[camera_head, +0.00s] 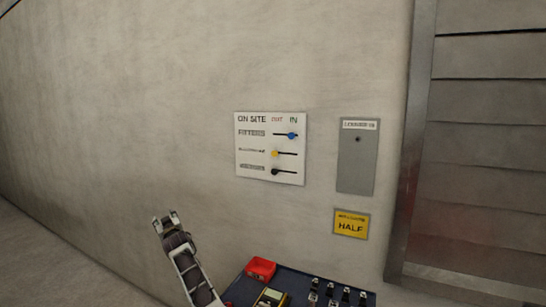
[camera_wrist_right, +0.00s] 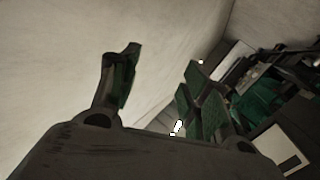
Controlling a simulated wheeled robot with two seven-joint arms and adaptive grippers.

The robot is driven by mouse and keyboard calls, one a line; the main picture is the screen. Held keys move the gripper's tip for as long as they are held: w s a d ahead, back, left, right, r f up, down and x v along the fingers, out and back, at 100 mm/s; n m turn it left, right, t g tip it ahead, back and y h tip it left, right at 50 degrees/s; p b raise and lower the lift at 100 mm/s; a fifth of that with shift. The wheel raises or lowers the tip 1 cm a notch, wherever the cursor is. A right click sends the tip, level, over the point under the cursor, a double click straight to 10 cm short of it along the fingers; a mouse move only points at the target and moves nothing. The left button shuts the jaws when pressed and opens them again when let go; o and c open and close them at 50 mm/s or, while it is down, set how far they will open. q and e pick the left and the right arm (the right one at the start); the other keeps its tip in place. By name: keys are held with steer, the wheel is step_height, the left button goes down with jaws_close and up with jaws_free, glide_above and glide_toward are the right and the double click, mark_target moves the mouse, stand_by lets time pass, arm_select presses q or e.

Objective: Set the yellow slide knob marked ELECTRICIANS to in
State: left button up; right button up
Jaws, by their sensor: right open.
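The white ON SITE board (camera_head: 255,172) hangs on the wall in the head view, with OUT and IN columns. The yellow slide knob (camera_head: 275,153) is in its middle row, at the left end of its dark slot, under OUT. The row's label (camera_head: 252,150) is too small to read surely. My right gripper (camera_head: 166,222) is open and empty, low and left of the board, well apart from it. In the right wrist view its spread fingers (camera_wrist_right: 160,85) show green pads with nothing between them. My left gripper is not in view.
The blue knob (camera_head: 292,135) above sits at the IN end; the black knob (camera_head: 275,171) below sits at the OUT end. A grey box (camera_head: 357,160) and yellow HALF sign (camera_head: 350,225) are right of the board. A dark bench (camera_head: 240,292) holds a red box (camera_head: 261,270).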

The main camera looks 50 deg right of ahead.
steer(key=s+d+r+m+g+h, duration=0.1)
steer(key=s+d+r+m+h, duration=0.2)
steer(key=d+r, duration=0.5)
steer(key=s+d+r+m+h, duration=0.1)
steer(key=s+d+r+h, duration=0.35)
steer(key=r, duration=0.75)
steer(key=s+d+r+m+g+h, duration=0.2)
steer(key=s+d+m+g, duration=0.3)
steer(key=s, duration=0.4)
steer(key=s+d+r+m+g+h, duration=0.2)
steer(key=s+d+m+g, duration=0.3)
steer(key=s, duration=0.5)
steer(key=d+h, duration=0.1)
steer(key=d, duration=0.1)
steer(key=shift+s+d+m+g+h, duration=0.25)
steer(key=shift+d+m+g+h, duration=0.1)
steer(key=shift+d+m+g, duration=0.05)
steer(key=shift+r, duration=0.2)
